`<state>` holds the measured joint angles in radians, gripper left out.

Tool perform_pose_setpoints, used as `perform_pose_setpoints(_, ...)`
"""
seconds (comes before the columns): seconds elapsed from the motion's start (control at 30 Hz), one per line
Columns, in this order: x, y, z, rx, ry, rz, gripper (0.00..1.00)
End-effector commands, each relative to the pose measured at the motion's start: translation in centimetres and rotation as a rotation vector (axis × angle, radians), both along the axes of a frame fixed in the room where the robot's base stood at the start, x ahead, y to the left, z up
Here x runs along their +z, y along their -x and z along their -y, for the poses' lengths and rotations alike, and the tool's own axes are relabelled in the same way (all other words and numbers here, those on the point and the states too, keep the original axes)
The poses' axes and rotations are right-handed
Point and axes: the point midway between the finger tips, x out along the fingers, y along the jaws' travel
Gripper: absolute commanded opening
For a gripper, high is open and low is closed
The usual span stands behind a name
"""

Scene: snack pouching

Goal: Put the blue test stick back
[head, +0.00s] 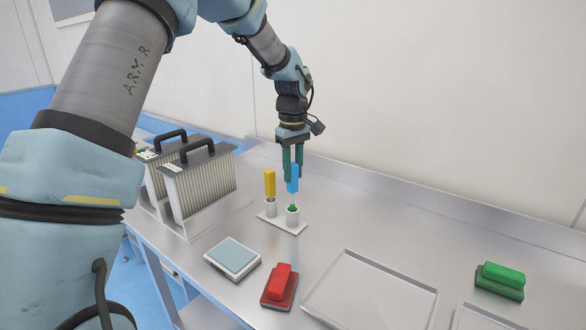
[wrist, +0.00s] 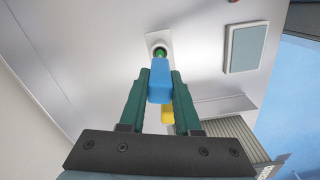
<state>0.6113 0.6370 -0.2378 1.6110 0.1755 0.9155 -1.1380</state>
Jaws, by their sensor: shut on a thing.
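The blue test stick (head: 293,178) is held upright between the fingers of my gripper (head: 292,165). It hangs just above the right-hand cup (head: 292,216) of a small white holder (head: 283,224). That cup shows green at its mouth. A yellow stick (head: 270,182) stands upright in the left-hand cup. In the wrist view the blue stick (wrist: 160,82) sits between both green fingers of my gripper (wrist: 158,88). The green-mouthed cup (wrist: 158,47) shows beyond its end, and the yellow stick (wrist: 168,118) shows partly behind the fingers.
Two ribbed grey boxes with black handles (head: 200,185) stand left of the holder. In front are a scale-like pad (head: 232,257), a red block on a base (head: 279,286) and an empty tray (head: 370,300). A green block (head: 500,281) is at the right. The bench behind the tray is clear.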

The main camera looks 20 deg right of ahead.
Motion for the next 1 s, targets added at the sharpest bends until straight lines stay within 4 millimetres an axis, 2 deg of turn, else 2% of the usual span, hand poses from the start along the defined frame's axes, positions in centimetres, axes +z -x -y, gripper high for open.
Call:
perform_pose_setpoints(0.6,-3.7,0.1,0.0,-0.001,-0.001,-0.001,0.0)
perform_pose_setpoints(1.0,-4.0,0.0,0.0,0.0,0.0,0.0,0.0)
